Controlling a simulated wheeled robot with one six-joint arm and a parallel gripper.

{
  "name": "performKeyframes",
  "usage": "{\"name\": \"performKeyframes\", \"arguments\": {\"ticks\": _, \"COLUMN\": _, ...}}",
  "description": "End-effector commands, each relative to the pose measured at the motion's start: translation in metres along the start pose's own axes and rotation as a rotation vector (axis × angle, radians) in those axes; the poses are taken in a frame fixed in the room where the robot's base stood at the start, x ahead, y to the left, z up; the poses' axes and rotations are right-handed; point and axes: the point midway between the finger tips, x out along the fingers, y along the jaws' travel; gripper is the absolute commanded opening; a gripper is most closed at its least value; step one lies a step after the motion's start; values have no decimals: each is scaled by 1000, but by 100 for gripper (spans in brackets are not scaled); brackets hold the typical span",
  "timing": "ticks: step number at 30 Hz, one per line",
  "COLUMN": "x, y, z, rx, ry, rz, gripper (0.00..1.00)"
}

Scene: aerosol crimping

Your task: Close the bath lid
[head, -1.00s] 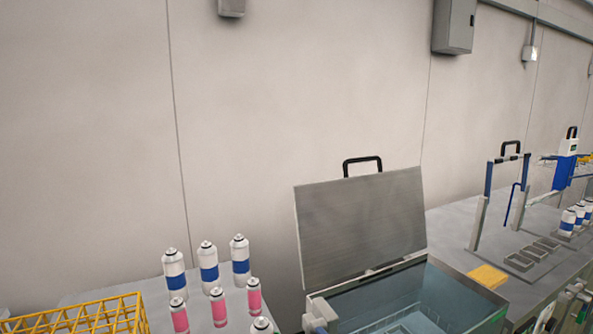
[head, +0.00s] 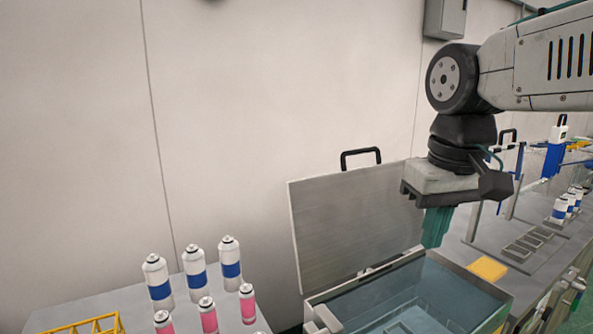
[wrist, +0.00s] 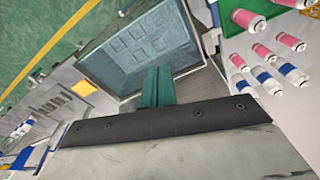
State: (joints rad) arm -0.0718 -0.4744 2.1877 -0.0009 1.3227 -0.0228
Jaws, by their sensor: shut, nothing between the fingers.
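The bath lid (head: 352,225) is a grey flat panel with a black handle (head: 360,154) on its top edge. It stands open, tilted up at the back of the bath (head: 455,270). The bath is an open basin with bluish water; it also shows in the wrist view (wrist: 196,62). My gripper (head: 436,228) has teal fingers, shut and empty, pointing down at the lid's right edge in the head view. I cannot tell whether they touch the lid. In the wrist view the fingers (wrist: 155,88) appear in front of the basin. The lid is not clearly visible there.
White cans with blue bands (head: 193,268) and pink ones (head: 208,316) stand left of the bath. A yellow rack (head: 85,326) is at the lower left. A yellow block (head: 487,268) and a metal stand with cans are on the right bench.

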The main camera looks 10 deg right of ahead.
Motion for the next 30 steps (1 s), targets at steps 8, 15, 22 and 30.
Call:
{"name": "performKeyframes", "arguments": {"ticks": 8, "x": -52, "y": -30, "z": -133, "rx": -103, "ry": -15, "rz": -11, "gripper": 0}}
{"name": "performKeyframes", "arguments": {"ticks": 15, "x": -67, "y": -71, "z": -238, "rx": -193, "ry": -24, "rz": -20, "gripper": 0}}
{"name": "performKeyframes", "arguments": {"ticks": 22, "x": -61, "y": -113, "z": -310, "rx": -264, "ry": -29, "rz": -27, "gripper": 0}}
{"name": "performKeyframes", "arguments": {"ticks": 30, "x": -53, "y": -134, "z": -340, "rx": -297, "ry": -31, "rz": -30, "gripper": 0}}
